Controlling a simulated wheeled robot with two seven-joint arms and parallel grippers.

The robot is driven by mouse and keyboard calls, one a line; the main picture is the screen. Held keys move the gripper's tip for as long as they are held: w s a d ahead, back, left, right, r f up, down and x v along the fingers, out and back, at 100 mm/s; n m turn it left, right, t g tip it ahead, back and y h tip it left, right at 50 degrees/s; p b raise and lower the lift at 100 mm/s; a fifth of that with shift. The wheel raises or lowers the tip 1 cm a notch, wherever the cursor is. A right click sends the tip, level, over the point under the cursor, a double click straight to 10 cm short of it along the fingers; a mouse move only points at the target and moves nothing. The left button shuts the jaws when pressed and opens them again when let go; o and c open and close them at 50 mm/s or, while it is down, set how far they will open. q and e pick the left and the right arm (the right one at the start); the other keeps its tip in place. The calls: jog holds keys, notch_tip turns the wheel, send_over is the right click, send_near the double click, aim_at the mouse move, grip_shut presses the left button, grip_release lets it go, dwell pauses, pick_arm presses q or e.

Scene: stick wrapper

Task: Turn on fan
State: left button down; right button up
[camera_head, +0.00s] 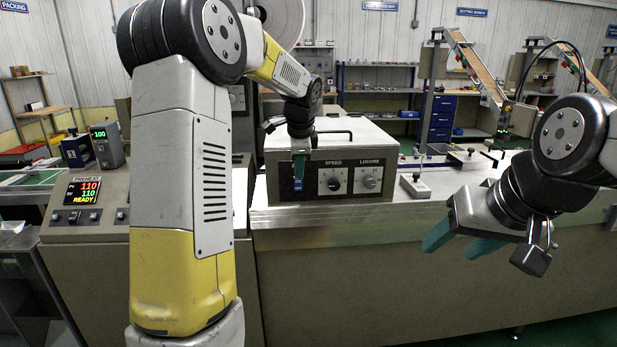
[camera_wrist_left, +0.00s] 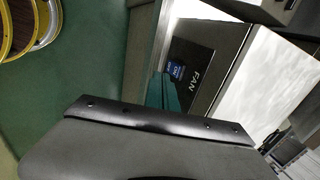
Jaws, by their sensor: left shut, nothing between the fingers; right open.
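The fan control box (camera_head: 345,140) stands on the metal counter, its front panel carrying SPEED (camera_head: 333,181) and LOUVRE (camera_head: 370,181) knobs. A blue rocker switch (camera_head: 298,185) is at the left of the panel. In the left wrist view the blue switch (camera_wrist_left: 175,69) sits by the word FAN. My left gripper (camera_head: 300,168) is shut and empty, its teal fingertips right at the switch and partly covering the panel there; they also show in the left wrist view (camera_wrist_left: 163,90). I cannot tell whether they touch it or which way it is set. My right gripper (camera_head: 461,241) is open and empty, in front of the counter.
A preheat panel (camera_head: 85,192) with a lit red and green display is at the left. A small block with a knob (camera_head: 415,187) stands on the counter right of the box. Blue drawers (camera_head: 440,118) and inclined conveyors (camera_head: 476,68) are behind.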

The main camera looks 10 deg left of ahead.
pick_arm(q)
notch_tip(320, 180, up, 8)
jog(key=shift+s+f, duration=0.15)
jog(key=shift+s, duration=0.2)
jog(key=shift+s, duration=0.1)
